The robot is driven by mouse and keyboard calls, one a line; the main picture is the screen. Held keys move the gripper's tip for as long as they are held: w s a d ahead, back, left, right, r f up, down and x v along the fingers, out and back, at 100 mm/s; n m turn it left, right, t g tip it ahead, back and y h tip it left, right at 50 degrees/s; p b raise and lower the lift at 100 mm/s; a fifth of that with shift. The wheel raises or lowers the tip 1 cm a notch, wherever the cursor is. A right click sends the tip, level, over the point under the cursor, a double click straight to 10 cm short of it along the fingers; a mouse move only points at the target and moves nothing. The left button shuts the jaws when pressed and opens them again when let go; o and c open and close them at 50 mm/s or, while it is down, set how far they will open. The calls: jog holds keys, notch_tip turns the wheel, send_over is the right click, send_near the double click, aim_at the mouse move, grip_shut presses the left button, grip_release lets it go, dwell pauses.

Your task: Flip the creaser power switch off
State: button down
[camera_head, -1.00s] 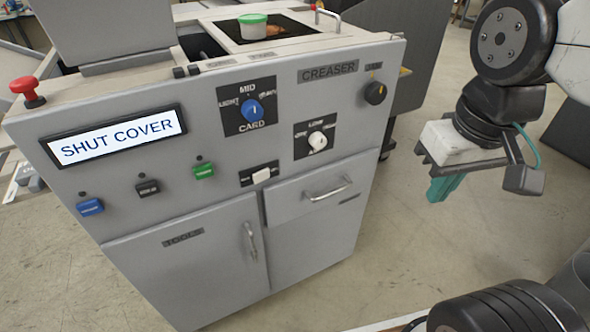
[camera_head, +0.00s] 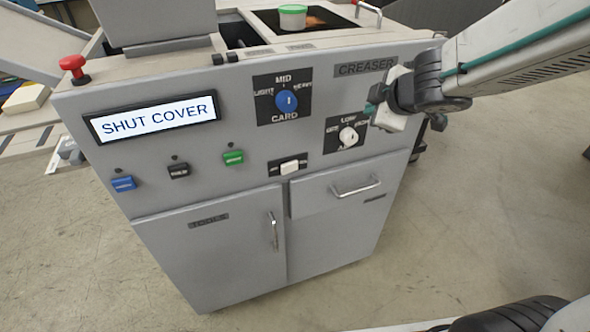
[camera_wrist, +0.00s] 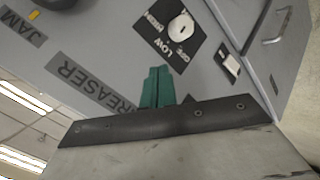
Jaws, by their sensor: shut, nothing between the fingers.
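The creaser (camera_head: 240,150) is a grey cabinet with a control panel on its front. A white rocker switch (camera_head: 290,167) sits on a black plate low on the panel, above the doors; its lettering is too small to read. It also shows in the wrist view (camera_wrist: 230,64), right of the white knob. My gripper (camera_head: 371,106) is in front of the panel's upper right, near the white knob and apart from the rocker. In the wrist view its teal fingers (camera_wrist: 157,86) are together and empty. The black knob at the panel's right is hidden behind my gripper in the head view.
A drawer handle (camera_head: 356,187) and door handle (camera_head: 273,230) stick out below. Floor at right is clear.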

aim_at(294, 170)
jog(key=s+a+f+n+g+y, duration=0.4)
jog(key=s+a+f+n+g, duration=0.2)
jog(key=a+f, duration=0.3)
jog(key=shift+a+f+n+y, duration=0.15)
jog(key=shift+a+n+y, duration=0.2)
jog(key=shift+n, duration=0.25)
jog(key=w+a+f, duration=0.4)
jog(key=f, duration=0.1)
jog(key=w+a+f, duration=0.2)
jog(key=a+f, duration=0.1)
jog(key=shift+w, duration=0.15)
jog(key=shift+a, duration=0.1)
